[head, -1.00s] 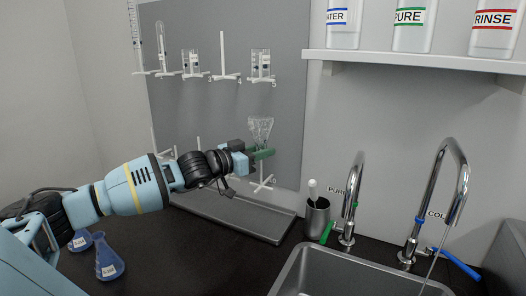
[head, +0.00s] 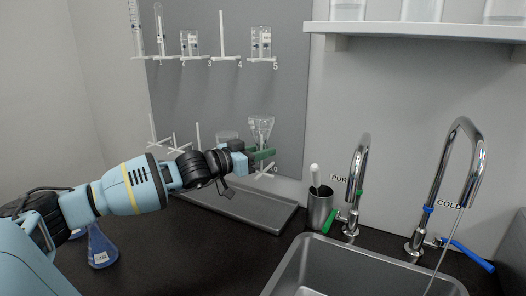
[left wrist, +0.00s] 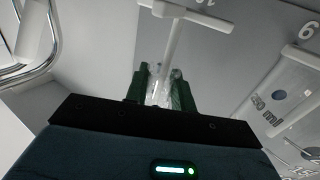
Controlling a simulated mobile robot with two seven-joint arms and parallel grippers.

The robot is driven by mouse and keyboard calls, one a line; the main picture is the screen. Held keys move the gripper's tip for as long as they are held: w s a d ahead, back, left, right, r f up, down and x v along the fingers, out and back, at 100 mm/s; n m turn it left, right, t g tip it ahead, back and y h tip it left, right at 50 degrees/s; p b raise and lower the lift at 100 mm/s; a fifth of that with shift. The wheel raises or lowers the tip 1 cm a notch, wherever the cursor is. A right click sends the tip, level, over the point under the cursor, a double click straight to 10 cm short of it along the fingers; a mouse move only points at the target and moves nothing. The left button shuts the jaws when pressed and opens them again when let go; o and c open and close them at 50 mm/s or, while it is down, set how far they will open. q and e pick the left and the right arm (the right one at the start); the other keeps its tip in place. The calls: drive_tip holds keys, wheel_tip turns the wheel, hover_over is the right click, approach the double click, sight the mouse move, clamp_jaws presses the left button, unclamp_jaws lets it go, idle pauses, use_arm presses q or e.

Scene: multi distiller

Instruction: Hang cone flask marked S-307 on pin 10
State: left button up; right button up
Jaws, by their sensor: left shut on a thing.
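A clear cone flask (head: 261,127) is upside down, its wide base up, at the lower right of the grey pegboard. My left gripper (head: 264,154) is shut on its neck with green fingers. In the left wrist view the gripper (left wrist: 163,92) holds the glass (left wrist: 155,85) in line with a white pin (left wrist: 175,40). The pin seems to run into the glass. An upside-down "10" is by the pin's base. In the head view the pin's base (head: 264,174) shows just below the gripper. I cannot read a marking on the flask. My right gripper is not in view.
A beaker (left wrist: 272,95) hangs beside it, near the number 9. The upper row holds more glassware (head: 260,42). A grey tray (head: 245,208) lies below; a brush cup (head: 319,208), taps (head: 357,185) and sink (head: 340,265) are right. A blue-filled flask (head: 101,248) stands at left.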

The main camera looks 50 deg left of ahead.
sight(261, 173)
use_arm(q)
drive_tip(key=shift+f+b, duration=0.5)
drive_tip(key=shift+f, duration=0.2)
drive_tip(key=shift+f+b, duration=1.3)
drive_tip(key=shift+f, duration=0.05)
drive_tip(key=o, duration=1)
drive_tip(key=shift+s, duration=0.1)
